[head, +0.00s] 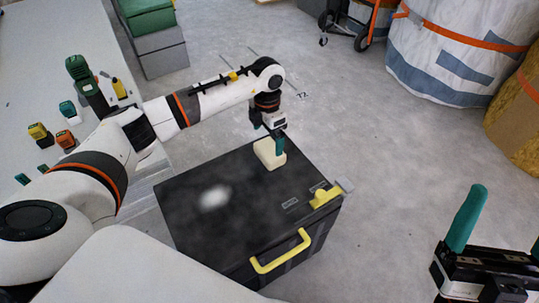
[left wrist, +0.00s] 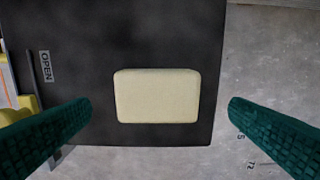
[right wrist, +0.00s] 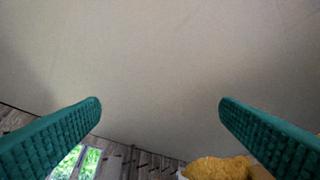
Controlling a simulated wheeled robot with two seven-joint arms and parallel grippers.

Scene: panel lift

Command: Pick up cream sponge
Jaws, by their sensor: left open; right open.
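The cream sponge (head: 268,155) is a pale rounded block lying on the far part of a black case's lid (head: 200,187). In the left wrist view the sponge (left wrist: 157,96) lies flat, near the lid's edge. My left gripper (head: 278,143) is above the sponge, pointing down. Its green fingers are spread wide in the left wrist view (left wrist: 160,108), one on each side of the sponge, with gaps to it. My right gripper (head: 470,225) is open at the lower right, far from the sponge. The right wrist view (right wrist: 160,105) shows nothing between its fingers.
The case has a yellow handle (head: 282,252) and a yellow latch (head: 325,196). A pale table (head: 40,75) at the left holds several tools. Stacked boxes (head: 155,30) stand at the back. A large white bag (head: 455,45) stands at the back right. The grey floor right of the case is clear.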

